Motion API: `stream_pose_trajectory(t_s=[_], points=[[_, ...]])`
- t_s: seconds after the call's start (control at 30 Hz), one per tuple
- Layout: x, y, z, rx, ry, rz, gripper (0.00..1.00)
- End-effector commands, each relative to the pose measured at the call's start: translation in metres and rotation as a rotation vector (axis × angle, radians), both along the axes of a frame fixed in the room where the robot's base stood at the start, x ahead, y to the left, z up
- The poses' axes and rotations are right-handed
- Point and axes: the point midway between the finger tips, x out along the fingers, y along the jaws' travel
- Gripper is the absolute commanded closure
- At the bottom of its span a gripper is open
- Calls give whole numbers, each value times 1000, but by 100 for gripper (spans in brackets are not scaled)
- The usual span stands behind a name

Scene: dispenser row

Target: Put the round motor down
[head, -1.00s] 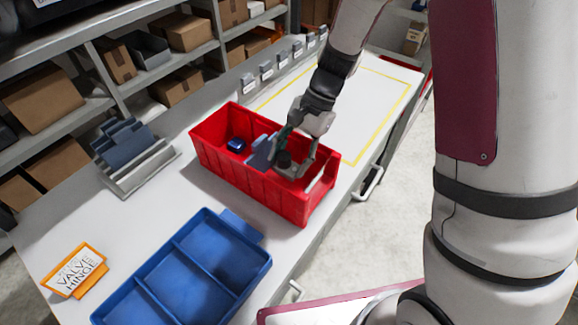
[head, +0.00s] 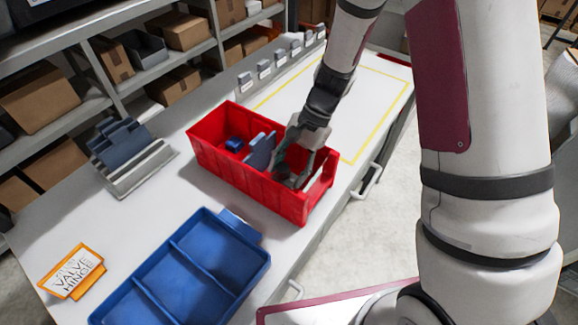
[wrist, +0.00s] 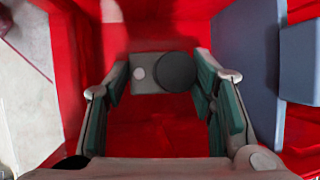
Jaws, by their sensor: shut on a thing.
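My gripper (head: 292,174) reaches down inside the near right compartment of the red bin (head: 240,178). It is shut on the round motor (wrist: 165,73), a grey plate with a dark round body and a small pale disc. In the wrist view the motor sits at the fingertips, between the green-padded fingers, above the red floor. In the head view the motor (head: 281,170) is partly hidden by the fingers and the bin wall. I cannot tell whether it touches the floor.
A blue-grey divider (head: 261,153) stands beside my gripper, with a small blue part (head: 235,144) beyond it. A blue tray (head: 185,270), a grey rack (head: 130,158) and a VALVE HINGE sign (head: 73,271) share the table. A yellow-outlined area (head: 372,100) is clear.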

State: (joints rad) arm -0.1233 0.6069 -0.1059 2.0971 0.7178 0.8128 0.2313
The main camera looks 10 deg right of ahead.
Motion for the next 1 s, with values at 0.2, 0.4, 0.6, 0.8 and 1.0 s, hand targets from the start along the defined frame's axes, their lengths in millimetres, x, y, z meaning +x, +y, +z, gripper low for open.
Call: stream_pose_trajectory(t_s=[0.2,0.4,0.6,0.8,1.0], points=[[0,0,0,0,0,0,29],[0,0,0,0,0,0,29],[-1,0,11,0,-2,1,29],[10,-14,42,0,-6,-2,29],[19,-32,80,1,-5,0,29]])
